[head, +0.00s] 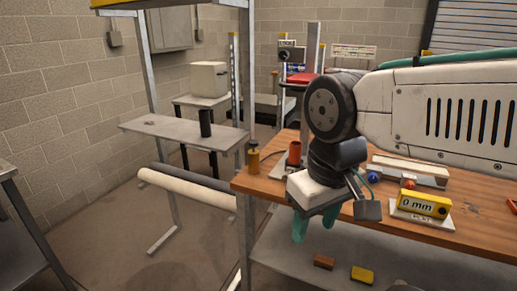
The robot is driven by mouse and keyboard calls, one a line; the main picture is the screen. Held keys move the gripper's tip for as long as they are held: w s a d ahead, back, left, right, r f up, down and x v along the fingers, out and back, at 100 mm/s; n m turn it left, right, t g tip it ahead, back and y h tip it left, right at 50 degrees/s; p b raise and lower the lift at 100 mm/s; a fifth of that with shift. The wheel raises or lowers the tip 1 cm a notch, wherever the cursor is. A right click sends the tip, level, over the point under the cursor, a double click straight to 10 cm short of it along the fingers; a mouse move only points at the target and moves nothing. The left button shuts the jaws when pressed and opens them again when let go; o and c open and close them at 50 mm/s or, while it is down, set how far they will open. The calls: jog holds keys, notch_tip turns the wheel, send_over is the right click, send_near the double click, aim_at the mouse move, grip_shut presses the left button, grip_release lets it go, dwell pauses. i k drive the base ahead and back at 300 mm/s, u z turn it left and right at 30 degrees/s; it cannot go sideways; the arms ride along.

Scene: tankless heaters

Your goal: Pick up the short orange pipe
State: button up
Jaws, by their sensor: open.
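A short orange pipe (294,152) stands upright on a small grey plate on the wooden workbench (268,184), near its left end. My arm comes in from the right. My gripper (314,228) points down with its two teal fingers apart and nothing visible between them. In the picture it is below and slightly right of the pipe, overlapping the bench's front edge. The lower right of the pipe's base is partly hidden by the arm.
A brass-coloured cylinder (253,161) stands left of the pipe. A yellow "0 mm" gauge (423,204) and a grey tray (410,170) lie to the right. Long pipes (186,190) lie at left.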

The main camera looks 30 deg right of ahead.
aim_at(295, 146)
jog(key=z, duration=1.45)
jog(key=i, duration=0.45)
jog(key=u, duration=1.4)
